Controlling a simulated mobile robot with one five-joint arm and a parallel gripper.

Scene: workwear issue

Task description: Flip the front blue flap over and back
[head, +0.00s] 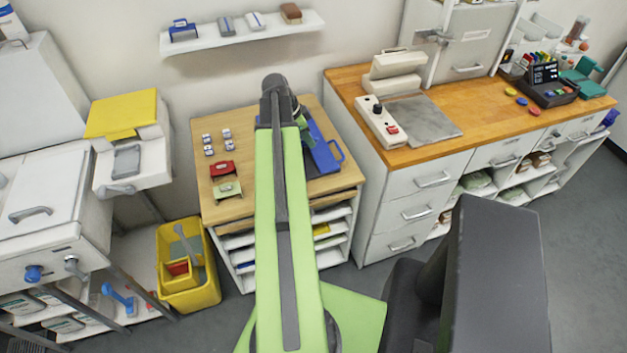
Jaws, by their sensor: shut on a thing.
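A blue flap (322,147) with a loop-like handle at its right end is at the right side of the small wooden table (235,127). A dark surface shows beside it, and its left part is hidden behind my green arm. My gripper (307,139) is at the flap's left edge, mostly covered by the arm, and is shut on the flap. The fingertips and the exact grip cannot be made out. I cannot tell how far the flap is tilted.
Red (222,170) and green (227,190) stamp-like pieces and several small blocks lie on the table's left. A wooden counter (470,115) with a machine stands right. A yellow bin (190,270) is on the floor at left. A wall shelf (245,36) hangs above.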

